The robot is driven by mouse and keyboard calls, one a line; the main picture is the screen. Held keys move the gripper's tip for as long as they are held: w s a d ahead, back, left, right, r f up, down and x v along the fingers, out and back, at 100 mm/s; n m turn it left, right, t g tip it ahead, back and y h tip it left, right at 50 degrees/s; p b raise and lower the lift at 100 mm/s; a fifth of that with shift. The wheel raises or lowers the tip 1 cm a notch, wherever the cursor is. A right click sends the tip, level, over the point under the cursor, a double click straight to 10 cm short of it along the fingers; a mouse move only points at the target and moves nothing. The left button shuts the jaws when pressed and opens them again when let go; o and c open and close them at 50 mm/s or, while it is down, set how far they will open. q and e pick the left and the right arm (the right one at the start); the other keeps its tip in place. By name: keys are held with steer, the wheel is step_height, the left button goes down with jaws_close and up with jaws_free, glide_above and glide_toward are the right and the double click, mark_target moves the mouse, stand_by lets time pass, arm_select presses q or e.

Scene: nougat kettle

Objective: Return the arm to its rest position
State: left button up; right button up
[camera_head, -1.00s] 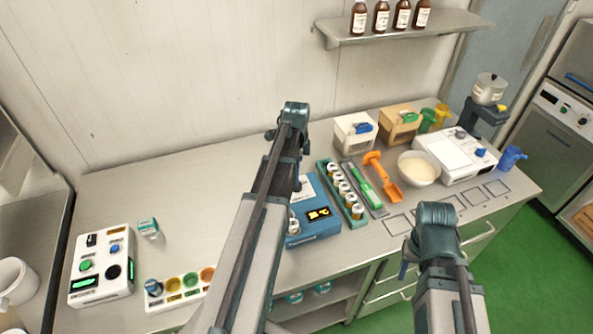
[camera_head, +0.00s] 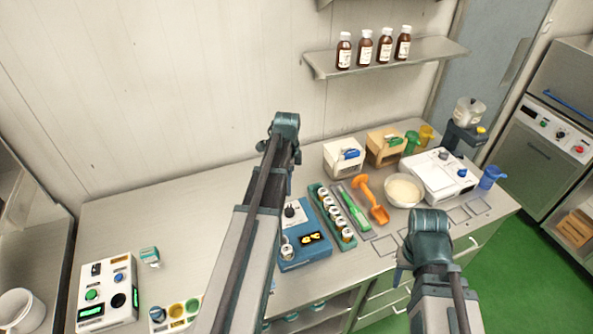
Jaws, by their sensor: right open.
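My right arm comes in at the bottom right, bent at a teal joint. Only a small part of my right gripper (camera_head: 403,272) shows, beside that joint over the front edge of the bench; it is open, and I see nothing held in it. My left arm rises from the bottom centre to a teal joint in front of the wall and bench. Its gripper is hidden behind the arm.
The steel bench (camera_head: 190,220) bears a blue device (camera_head: 305,255), a rack of vials (camera_head: 335,218), an orange scoop (camera_head: 375,205), a white bowl (camera_head: 404,190) and a white scale (camera_head: 440,178). A control box (camera_head: 107,293) stands at left. A shelf (camera_head: 390,62) holds brown bottles.

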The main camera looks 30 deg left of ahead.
arm_select(q)
steer(key=s+d+f+n+b, duration=0.3)
steer(key=s+d+f+b, duration=0.1)
steer(key=d, duration=0.6)
steer(key=s+d+f+n+b, duration=0.3)
steer(key=s+d+f+b, duration=0.2)
steer(key=d, duration=0.5)
steer(key=s+d+f+n+y+b, duration=0.1)
steer(key=s+d+f+n+b, duration=0.1)
steer(key=s+d+f+b, duration=0.2)
steer(key=s+d, duration=0.3)
steer(key=d, duration=0.3)
steer(key=shift+s+d+f+n+b, duration=0.25)
steer(key=shift+n+b, duration=0.05)
steer(key=shift+n, duration=0.1)
